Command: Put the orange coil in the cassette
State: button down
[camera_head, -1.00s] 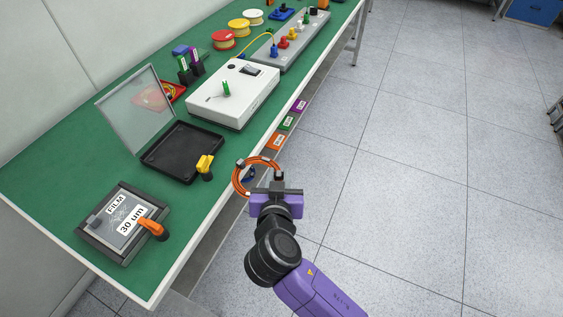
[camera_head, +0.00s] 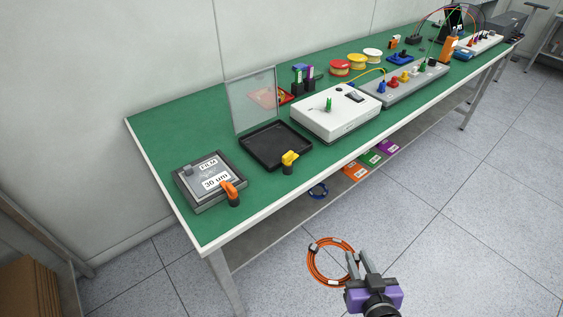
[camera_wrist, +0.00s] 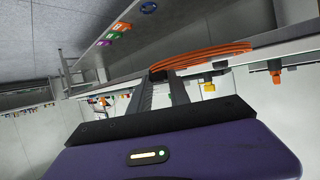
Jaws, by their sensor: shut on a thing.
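The orange coil (camera_head: 312,266) is a ring of thin cable with small dark and pale bands. My gripper (camera_head: 358,256) is shut on its right side and holds it over the floor, in front of the table. In the wrist view the coil (camera_wrist: 200,58) shows nearly edge-on at the fingertips. A shallow black tray (camera_head: 274,149) with a raised clear lid (camera_head: 251,100) lies open and empty on the green table; it looks like the cassette.
A closed case marked FILM 30 um (camera_head: 210,180), with an orange knob (camera_head: 229,189), sits left of the tray. A white box (camera_head: 335,115) stands to its right. Below, a shelf (camera_head: 290,219) holds a blue ring (camera_head: 318,191) and several coloured labelled items. Floor space is clear.

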aim_at(276, 144)
jog(key=k+u, duration=0.15)
jog(key=u, duration=0.35)
jog(key=k+u, duration=0.15)
jog(key=u, duration=0.3)
jog(key=l+u, duration=0.15)
jog(key=u, duration=0.35)
jog(key=l+u, duration=0.2)
jog(key=u, duration=0.25)
jog(key=l+u, duration=0.2)
jog(key=u, duration=0.3)
jog(key=k+l, duration=0.2)
jog(key=l, duration=0.35)
jog(key=k+l, duration=0.15)
jog(key=l, duration=0.35)
jog(key=k+l, duration=0.2)
jog(key=l, duration=0.35)
jog(key=k+l, duration=0.15)
jog(key=l, duration=0.35)
jog(key=k+l, duration=0.2)
jog(key=l, duration=0.35)
jog(key=k+l, duration=0.2)
jog(key=l, duration=0.3)
jog(key=k+l, duration=0.15)
jog(key=l, duration=0.4)
jog(key=k+l, duration=0.2)
jog(key=l, duration=0.35)
